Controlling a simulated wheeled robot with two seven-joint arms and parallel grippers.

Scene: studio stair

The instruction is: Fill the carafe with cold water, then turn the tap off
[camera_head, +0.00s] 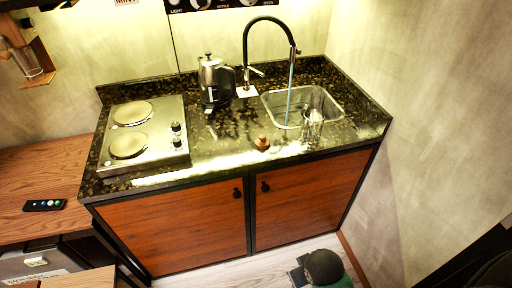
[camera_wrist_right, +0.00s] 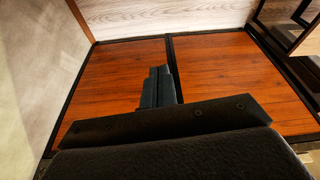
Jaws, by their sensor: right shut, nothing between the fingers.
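The black-necked tap (camera_head: 246,55) stands behind the steel sink (camera_head: 335,108), and a thin blue stream of water (camera_head: 290,95) runs from its spout into the basin. The tap's lever (camera_head: 257,72) sticks out to the right of its base. A clear glass carafe (camera_head: 312,127) stands upright at the sink's front edge, right of the stream; its water level is too small to tell. My right gripper (camera_head: 298,272) is low in front of the cabinet, away from the carafe. Its fingers (camera_wrist_right: 158,86) are together and empty in the wrist view. My left gripper is not seen.
A steel kettle (camera_head: 210,80) stands left of the tap, and a two-plate hob (camera_head: 150,150) lies further left. A small brown object (camera_head: 262,143) sits near the counter's front edge. Wooden cabinet doors (camera_head: 310,195) are below. A wall closes the right side.

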